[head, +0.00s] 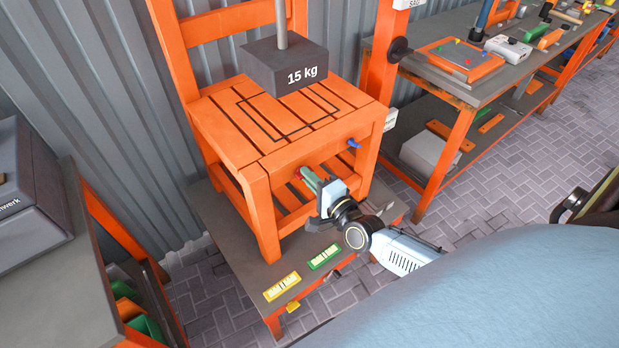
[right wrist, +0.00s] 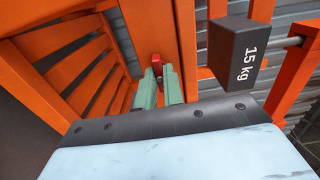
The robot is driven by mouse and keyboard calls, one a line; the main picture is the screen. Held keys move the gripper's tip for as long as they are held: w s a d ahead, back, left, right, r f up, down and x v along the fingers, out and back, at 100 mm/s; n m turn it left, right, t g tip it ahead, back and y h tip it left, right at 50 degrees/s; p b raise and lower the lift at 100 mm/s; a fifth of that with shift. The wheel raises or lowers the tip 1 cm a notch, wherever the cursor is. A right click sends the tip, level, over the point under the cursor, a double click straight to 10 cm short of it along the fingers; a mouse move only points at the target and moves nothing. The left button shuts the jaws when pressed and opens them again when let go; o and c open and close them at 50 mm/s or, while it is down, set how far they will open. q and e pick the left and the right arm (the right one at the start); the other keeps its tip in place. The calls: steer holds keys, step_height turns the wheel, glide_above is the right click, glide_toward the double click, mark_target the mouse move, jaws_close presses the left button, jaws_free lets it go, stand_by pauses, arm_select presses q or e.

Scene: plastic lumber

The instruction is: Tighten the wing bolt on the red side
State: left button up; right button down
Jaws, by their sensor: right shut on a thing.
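An orange slatted chair (head: 262,161) stands on a low grey platform. My right gripper (head: 306,176) reaches its front rail from the right, with its green fingers pointing at the rail. In the right wrist view, the right gripper (right wrist: 159,78) is shut on the red wing bolt (right wrist: 156,61), which sits against the orange frame between the fingertips. In the head view the fingers mostly hide this bolt. A blue wing bolt (head: 353,143) sits on the same rail, further right, and is untouched. My left gripper is not in view.
A dark 15 kg weight (head: 285,66) on a rod is above the seat; it also shows in the wrist view (right wrist: 239,54). Yellow (head: 282,287) and green (head: 324,257) labels lie on the platform (head: 235,262). Workbenches stand left and right (head: 455,88).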

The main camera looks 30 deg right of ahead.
steer(key=c, duration=1.5)
jaws_free()
steer(key=s, duration=0.9)
steer(key=s+d, duration=0.1)
steer(key=s, duration=0.3)
steer(key=shift+s, duration=0.2)
steer(key=s+f+n+g, duration=0.4)
steer(key=f+n, duration=0.1)
steer(key=f, duration=0.7)
steer(key=s+f+n+g, duration=0.4)
steer(key=s+f, duration=0.1)
steer(key=f, duration=0.7)
steer(key=s+a+f+n+g, duration=0.1)
steer(key=s+f+n+g, duration=0.2)
steer(key=s, duration=0.4)
steer(key=s+a+f+n+g, duration=0.2)
steer(key=s+f+n+g, duration=0.1)
steer(key=s+f, duration=0.3)
steer(key=s+a+f+n+g+h, duration=0.1)
steer(key=s+a+f+n+g, duration=0.1)
steer(key=s, duration=0.6)
steer(key=shift+s+a+f+n+g, duration=0.15)
steer(key=shift+f+n+g, duration=0.1)
steer(key=shift+f+n, duration=0.55)
steer(key=shift+s+a+f+n+g, duration=0.2)
steer(key=shift+f+n, duration=0.3)
steer(key=shift+f, duration=0.45)
